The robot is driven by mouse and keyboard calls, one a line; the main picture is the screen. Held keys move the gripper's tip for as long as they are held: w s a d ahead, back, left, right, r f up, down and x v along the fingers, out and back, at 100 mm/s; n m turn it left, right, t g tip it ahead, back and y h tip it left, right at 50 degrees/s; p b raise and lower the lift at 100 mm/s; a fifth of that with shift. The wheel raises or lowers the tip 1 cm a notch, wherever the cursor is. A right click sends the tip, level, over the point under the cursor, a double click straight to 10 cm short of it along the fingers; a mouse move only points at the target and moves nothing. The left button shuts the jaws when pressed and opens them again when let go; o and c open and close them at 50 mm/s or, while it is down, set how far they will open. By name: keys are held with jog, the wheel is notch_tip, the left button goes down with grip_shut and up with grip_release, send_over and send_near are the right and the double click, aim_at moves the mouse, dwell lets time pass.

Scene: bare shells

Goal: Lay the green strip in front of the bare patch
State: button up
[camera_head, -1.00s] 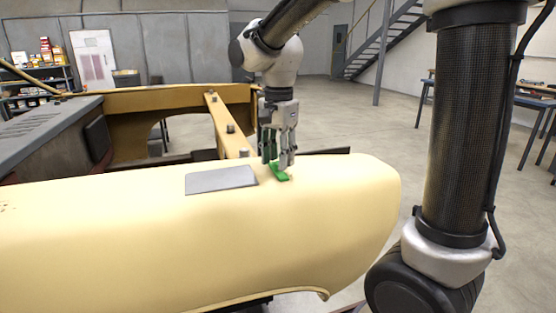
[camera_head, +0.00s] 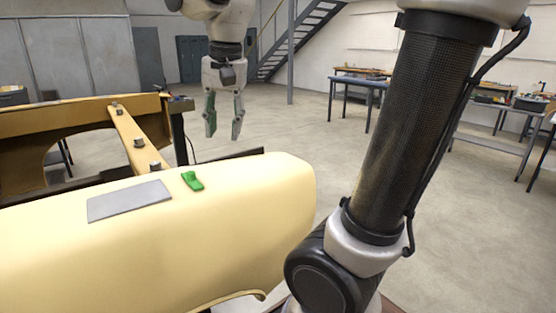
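The green strip (camera_head: 192,181) lies on the top of the cream-yellow body shell (camera_head: 230,215). It is just right of the grey bare patch (camera_head: 130,200), with a small strip of cream surface between them. My gripper (camera_head: 222,136) is raised above and behind the shell, pointing down. Its fingers are spread apart with nothing between them. It is clear of the green strip.
A yellow crossbar (camera_head: 135,137) with several dark fittings joins the shell to a yellow rear panel (camera_head: 85,115). Worktables (camera_head: 357,82) and a staircase (camera_head: 300,40) stand farther back.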

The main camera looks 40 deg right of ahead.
jog(key=s+d+f+n+t, duration=0.1)
jog(key=s+d+f+n, duration=0.2)
jog(key=s, duration=0.3)
jog(key=s+d+f+n+t, duration=0.1)
jog(key=s+d+f+n, duration=0.3)
jog(key=s+d, duration=0.1)
jog(key=shift+s+f+n+t, duration=0.15)
jog(key=shift+s+n+t, duration=0.25)
jog(key=shift+s, duration=0.45)
